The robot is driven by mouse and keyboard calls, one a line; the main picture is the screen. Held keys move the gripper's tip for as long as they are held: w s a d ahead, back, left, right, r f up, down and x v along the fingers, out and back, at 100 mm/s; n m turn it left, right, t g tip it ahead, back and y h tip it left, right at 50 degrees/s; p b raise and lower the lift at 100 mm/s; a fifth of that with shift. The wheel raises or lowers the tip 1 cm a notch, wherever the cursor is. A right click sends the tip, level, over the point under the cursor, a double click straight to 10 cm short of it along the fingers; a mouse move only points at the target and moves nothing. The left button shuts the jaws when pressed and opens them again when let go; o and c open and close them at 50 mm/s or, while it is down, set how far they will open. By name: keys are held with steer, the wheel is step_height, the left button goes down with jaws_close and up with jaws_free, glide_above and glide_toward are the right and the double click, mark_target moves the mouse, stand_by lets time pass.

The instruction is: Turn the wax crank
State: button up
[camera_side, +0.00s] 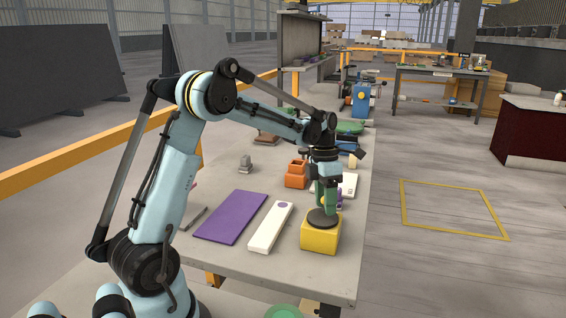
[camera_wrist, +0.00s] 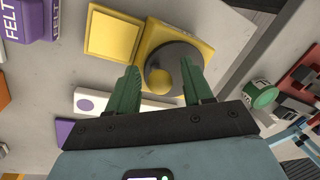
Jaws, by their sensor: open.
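The wax crank is a yellow box (camera_side: 320,240) with a dark round disc (camera_side: 318,217) on top, near the slab's front right corner. In the wrist view the box (camera_wrist: 158,35), the disc (camera_wrist: 182,55) and a round yellow knob (camera_wrist: 158,82) on the disc all show. My gripper (camera_side: 327,208) points down just over the disc. In the wrist view its green fingers (camera_wrist: 160,70) are apart, with the knob in the picture between them. I cannot tell whether a finger touches the knob or the disc.
A white block with a purple dot (camera_side: 270,228) and a purple plate (camera_side: 230,217) lie left of the box. Orange blocks (camera_side: 296,175) and a small grey piece (camera_side: 246,164) stand farther back. A flat yellow square (camera_wrist: 113,33) and a purple FELT block (camera_wrist: 35,20) are close by.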

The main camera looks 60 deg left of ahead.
steer(key=shift+c, duration=0.2)
steer(key=c, duration=0.8)
steer(key=shift+d, duration=0.15)
steer(key=shift+d+m, duration=0.1)
steer(key=shift+m, duration=0.3)
